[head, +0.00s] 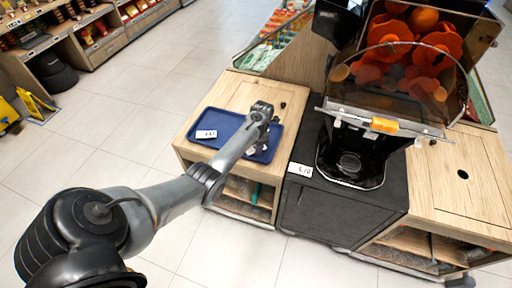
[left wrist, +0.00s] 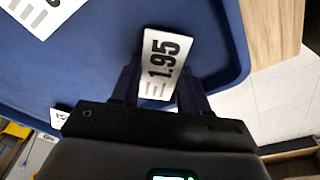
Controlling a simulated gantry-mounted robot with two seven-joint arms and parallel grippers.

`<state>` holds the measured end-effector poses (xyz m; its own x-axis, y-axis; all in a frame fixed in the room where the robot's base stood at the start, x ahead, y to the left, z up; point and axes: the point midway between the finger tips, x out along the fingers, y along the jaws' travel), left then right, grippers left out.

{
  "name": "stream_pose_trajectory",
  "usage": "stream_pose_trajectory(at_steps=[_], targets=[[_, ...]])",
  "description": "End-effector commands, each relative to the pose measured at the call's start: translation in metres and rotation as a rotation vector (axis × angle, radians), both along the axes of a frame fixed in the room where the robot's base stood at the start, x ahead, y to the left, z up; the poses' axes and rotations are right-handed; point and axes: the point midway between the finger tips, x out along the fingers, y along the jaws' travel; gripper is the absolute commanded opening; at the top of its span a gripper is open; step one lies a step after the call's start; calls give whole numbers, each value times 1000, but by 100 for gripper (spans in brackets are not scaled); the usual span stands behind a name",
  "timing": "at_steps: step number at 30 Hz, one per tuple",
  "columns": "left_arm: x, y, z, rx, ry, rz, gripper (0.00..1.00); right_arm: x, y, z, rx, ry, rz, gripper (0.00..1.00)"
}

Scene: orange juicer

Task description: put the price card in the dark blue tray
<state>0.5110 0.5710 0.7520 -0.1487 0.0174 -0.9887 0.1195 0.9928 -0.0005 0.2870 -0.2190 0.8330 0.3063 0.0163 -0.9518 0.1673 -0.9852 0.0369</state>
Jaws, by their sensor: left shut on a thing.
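The dark blue tray (head: 224,120) lies on the left wooden counter. My left gripper (head: 259,148) is over its right part, partly hidden by my own wrist in the head view. In the left wrist view, my gripper is shut on a white price card (left wrist: 161,62) reading 1.95, with a finger on each side. The blue tray (left wrist: 100,60) is behind the card; I cannot tell whether the card touches it. Another white price card (head: 206,134) lies in the tray's left part, and its corner shows in the left wrist view (left wrist: 38,14). My right gripper is not in view.
A white card (head: 300,169) sits at the front edge of the black stand, right of the tray. The orange juicer (head: 352,150) stands on it. A small dark item (head: 283,105) is on the wood near the tray's back right corner. Open floor lies left of the counter.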

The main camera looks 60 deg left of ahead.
Motion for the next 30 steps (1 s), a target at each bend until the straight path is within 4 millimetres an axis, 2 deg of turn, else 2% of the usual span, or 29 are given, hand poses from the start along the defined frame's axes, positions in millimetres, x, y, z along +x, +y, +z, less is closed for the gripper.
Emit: stream_pose_trajectory(at_steps=[11,12,17,26,30], targets=[[0,0,-3,0,-1,1,15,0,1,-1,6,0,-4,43],[0,0,-4,0,-1,2,46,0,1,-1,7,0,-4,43],[0,0,-3,0,-1,1,70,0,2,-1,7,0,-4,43],[0,0,-2,0,-1,1,70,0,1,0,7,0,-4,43],[1,0,7,1,-1,1,70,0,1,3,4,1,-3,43]])
